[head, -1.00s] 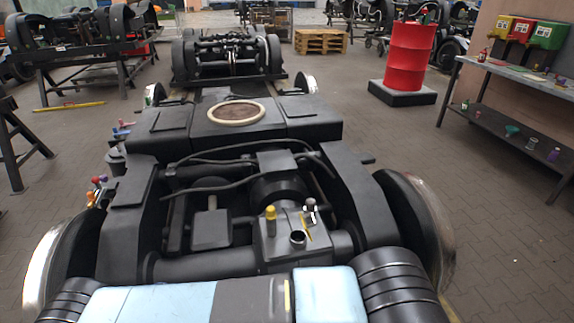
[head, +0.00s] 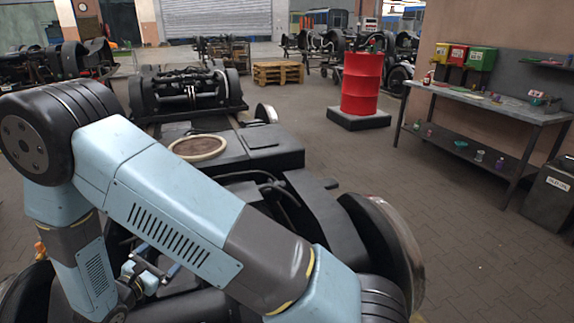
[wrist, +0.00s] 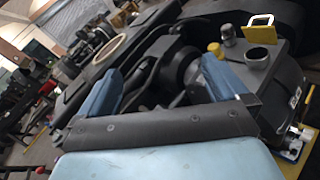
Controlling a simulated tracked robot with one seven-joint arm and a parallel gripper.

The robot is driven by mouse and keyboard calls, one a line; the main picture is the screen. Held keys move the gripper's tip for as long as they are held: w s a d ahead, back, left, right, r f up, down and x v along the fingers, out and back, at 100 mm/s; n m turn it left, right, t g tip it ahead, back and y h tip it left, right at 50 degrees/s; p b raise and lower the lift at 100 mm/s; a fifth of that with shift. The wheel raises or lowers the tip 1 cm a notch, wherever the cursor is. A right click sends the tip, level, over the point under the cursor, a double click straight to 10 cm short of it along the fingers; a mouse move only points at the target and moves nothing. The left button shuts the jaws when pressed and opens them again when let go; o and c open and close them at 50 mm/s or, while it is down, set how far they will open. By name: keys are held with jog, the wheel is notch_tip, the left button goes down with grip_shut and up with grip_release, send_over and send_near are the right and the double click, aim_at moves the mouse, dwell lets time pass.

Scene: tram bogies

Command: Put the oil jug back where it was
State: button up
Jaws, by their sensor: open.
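I cannot pick out the oil jug for sure in either view. My gripper (wrist: 162,66) shows in the wrist view with its two blue fingers spread apart and nothing seen between them. Beyond it lies the dark bogie. To the right in that view, a grey housing carries a round open filler neck (wrist: 257,58), a yellow cap (wrist: 214,48), a grey cap (wrist: 228,31) and a yellow-framed tag (wrist: 262,31). In the head view my arm crosses in front of the bogie (head: 320,215) and hides the housing.
A red drum (head: 361,84) stands on a black base beyond the bogie, with a small unclear item on top. A workbench (head: 495,103) with coloured bins and small items on its shelf stands right, beside a dark bin (head: 549,194). The floor between is clear.

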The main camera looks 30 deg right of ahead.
jog(key=s+d+r+m+g+y, duration=0.1)
jog(key=s+d+r+m+g, duration=0.2)
jog(key=d+r+m+g, duration=0.5)
jog(key=s+d+r+m+g+y, duration=0.1)
jog(key=s+d+r+m+g, duration=0.25)
jog(key=d+r, duration=0.85)
jog(key=s+d+r+m+t+y, duration=0.2)
jog(key=s+d+r+m+y, duration=0.2)
jog(key=s, duration=0.4)
jog(key=s+d+r+m+t+y, duration=0.2)
jog(key=s+d+r+m+y, duration=0.2)
jog(key=s+r+m, duration=0.3)
notch_tip(320, 180, up, 2)
jog(key=shift+s+d+t+y, duration=0.15)
jog(key=shift+s+t+y, duration=0.2)
jog(key=shift+s+y, duration=0.45)
